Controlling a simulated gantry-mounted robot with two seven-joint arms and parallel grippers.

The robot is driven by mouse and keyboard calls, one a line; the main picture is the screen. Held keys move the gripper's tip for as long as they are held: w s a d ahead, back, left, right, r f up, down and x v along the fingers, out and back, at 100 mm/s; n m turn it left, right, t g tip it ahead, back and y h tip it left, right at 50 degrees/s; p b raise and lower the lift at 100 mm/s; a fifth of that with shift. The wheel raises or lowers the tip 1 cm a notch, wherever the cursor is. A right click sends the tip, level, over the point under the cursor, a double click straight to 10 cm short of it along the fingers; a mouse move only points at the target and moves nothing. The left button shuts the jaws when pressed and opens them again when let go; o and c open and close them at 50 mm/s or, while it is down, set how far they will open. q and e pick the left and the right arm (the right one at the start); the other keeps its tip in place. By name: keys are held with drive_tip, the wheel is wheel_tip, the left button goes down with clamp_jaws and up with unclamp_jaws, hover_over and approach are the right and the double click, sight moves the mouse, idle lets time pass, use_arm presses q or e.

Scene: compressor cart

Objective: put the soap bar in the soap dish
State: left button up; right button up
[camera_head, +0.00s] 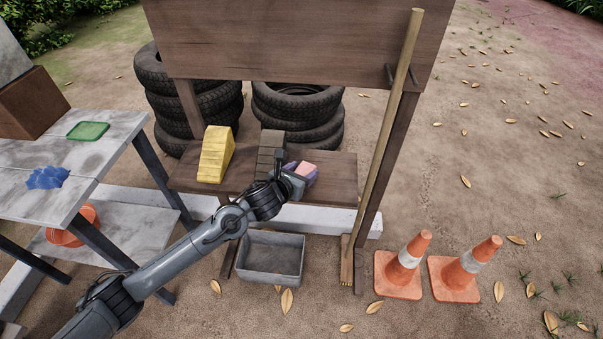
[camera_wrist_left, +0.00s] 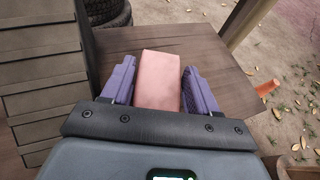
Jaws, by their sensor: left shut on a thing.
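The pink soap bar (camera_head: 307,167) is at the right part of the brown wooden shelf in the head view. It also shows in the left wrist view (camera_wrist_left: 159,80), between the two purple fingers. My left gripper (camera_head: 302,172) is shut on the soap bar, above or at the shelf; I cannot tell whether the bar touches the wood. A shallow green dish (camera_head: 88,131), which looks like the soap dish, lies on the grey table at the left, well away from the gripper. It looks empty. My right gripper is not in view.
A yellow wedge (camera_head: 213,155) and a dark ribbed block (camera_head: 268,152) stand on the shelf (camera_head: 338,178), left of my left gripper. A blue cloth (camera_head: 47,178) and brown box (camera_head: 33,103) are on the table (camera_head: 100,155). A broom (camera_head: 384,145) leans right of the shelf.

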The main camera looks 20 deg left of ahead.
use_arm(q)
drive_tip(key=shift+f, duration=0.1)
drive_tip(key=o, duration=0.8)
drive_tip(key=shift+f, duration=0.1)
drive_tip(key=shift+o, duration=0.2)
